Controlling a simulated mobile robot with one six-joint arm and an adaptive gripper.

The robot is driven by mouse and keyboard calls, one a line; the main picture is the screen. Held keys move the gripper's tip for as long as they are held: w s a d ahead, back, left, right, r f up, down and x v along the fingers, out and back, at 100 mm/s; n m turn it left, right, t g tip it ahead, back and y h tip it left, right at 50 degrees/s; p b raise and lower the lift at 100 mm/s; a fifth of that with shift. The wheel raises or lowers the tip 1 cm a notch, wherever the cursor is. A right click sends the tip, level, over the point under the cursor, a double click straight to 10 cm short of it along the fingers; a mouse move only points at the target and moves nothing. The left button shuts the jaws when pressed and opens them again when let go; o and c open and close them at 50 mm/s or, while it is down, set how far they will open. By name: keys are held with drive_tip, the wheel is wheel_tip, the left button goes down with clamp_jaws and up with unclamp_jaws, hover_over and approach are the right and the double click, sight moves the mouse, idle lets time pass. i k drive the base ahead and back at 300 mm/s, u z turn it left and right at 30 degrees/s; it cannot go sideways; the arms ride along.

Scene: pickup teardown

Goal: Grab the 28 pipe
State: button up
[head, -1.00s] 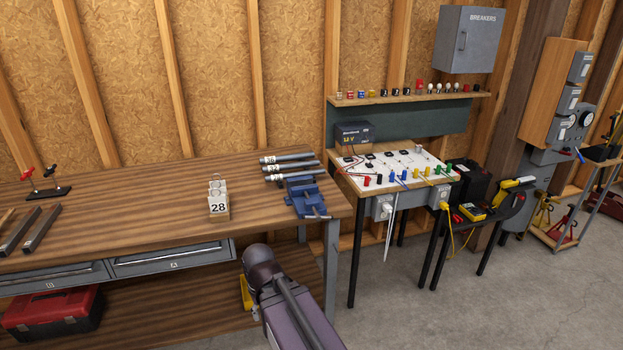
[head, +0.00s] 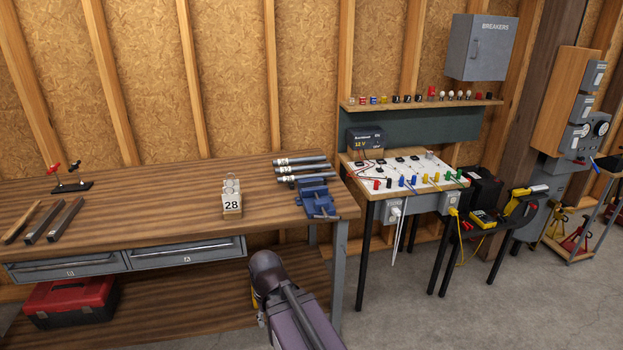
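Three grey metal pipes (head: 302,169) lie side by side near the right end of the wooden workbench (head: 130,225). They have small white number labels near their left ends, too small to read surely now. A small wooden block (head: 232,213) with a white "28" label and pale round rings on top stands on the bench, left of the pipes. A blue vise (head: 316,200) sits just in front of the pipes, near the bench's right end. Part of my arm shows at the bottom middle, in front of the bench. My gripper is not visible.
Metal bars (head: 53,221) and a small black stand with a red knob (head: 71,182) are at the bench's left. A red toolbox (head: 70,302) sits below. A wiring table (head: 410,172) stands to the right.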

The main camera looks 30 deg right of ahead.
sight(286, 179)
drive_tip(key=u, duration=0.1)
drive_tip(key=i, duration=0.95)
drive_tip(key=z, duration=0.1)
